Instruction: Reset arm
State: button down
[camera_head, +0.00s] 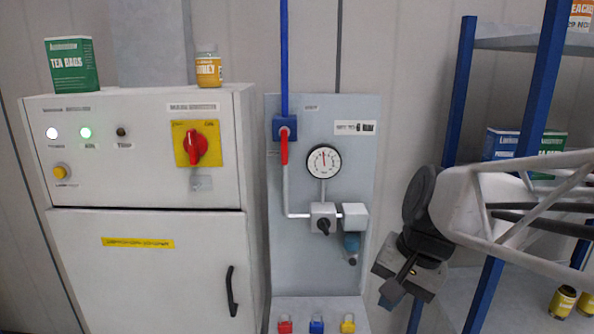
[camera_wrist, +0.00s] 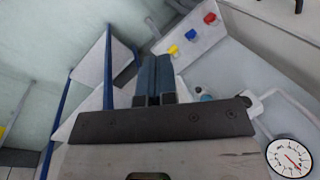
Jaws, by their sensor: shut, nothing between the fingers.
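My gripper (camera_head: 391,293) hangs at the right of the gauge panel (camera_head: 292,236) in the head view, pointing down and to the left. In the wrist view my gripper (camera_wrist: 153,66) has its two blue-tipped fingers together, with nothing between them. It is apart from the panel and from the shelf. My arm comes in from the right edge of the head view.
A grey cabinet (camera_head: 140,262) with a red rotary switch (camera_head: 195,146) stands at the left. The panel carries a round gauge (camera_head: 323,162), a red-handled valve (camera_head: 284,146) and red, blue and yellow pieces at its foot. A blue-posted shelf (camera_head: 457,95) stands behind my arm.

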jog(key=s+d+f+n+t+h, duration=0.1)
jog(key=s+d+f+n+h, duration=0.2)
jog(key=s, duration=0.4)
jog(key=shift+d+f+n+t, duration=0.35)
jog(key=shift+f+n, duration=0.3)
jog(key=shift+n, duration=0.45)
